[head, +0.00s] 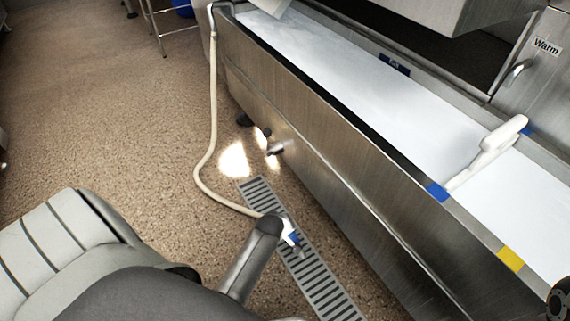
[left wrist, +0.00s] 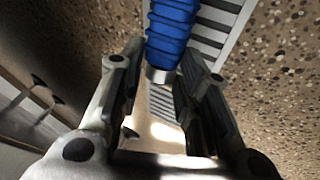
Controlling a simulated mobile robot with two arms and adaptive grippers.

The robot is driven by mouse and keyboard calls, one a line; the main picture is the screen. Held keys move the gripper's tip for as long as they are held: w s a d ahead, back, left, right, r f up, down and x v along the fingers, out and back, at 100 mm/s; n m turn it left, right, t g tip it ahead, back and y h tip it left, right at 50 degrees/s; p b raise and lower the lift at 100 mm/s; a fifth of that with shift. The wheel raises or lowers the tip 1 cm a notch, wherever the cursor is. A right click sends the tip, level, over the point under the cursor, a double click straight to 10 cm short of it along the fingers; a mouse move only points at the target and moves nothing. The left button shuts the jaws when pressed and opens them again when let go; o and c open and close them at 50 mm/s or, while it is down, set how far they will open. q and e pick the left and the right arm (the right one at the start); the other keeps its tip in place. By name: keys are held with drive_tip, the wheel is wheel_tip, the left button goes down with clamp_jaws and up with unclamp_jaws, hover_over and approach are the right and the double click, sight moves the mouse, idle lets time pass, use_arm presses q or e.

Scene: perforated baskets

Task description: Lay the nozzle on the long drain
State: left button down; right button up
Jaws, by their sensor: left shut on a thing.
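The nozzle (head: 293,237) has a blue grip and a metal end, on a pale hose (head: 212,140). In the head view it is just beyond the end of my left arm, over the long drain (head: 320,282), a grey slotted grating in the floor. The left wrist view shows the blue nozzle (left wrist: 172,30) between the fingers of my left gripper (left wrist: 160,68), which is shut on it. Drain slats (left wrist: 215,30) show behind it. I cannot tell whether the nozzle touches the grating. My left gripper is largely hidden in the head view.
A long steel trough (head: 330,150) with a white surface runs beside the drain on the right. A white-handled tool (head: 490,150) lies across it. A metal stub (head: 276,149) sticks out low on its side. Speckled floor (head: 110,120) is open at left.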

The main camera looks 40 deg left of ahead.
idle(0.3)
use_arm(q)
drive_tip(key=c, duration=1)
unclamp_jaws()
drive_tip(key=shift+f, duration=0.1)
drive_tip(key=shift+v, duration=3.75)
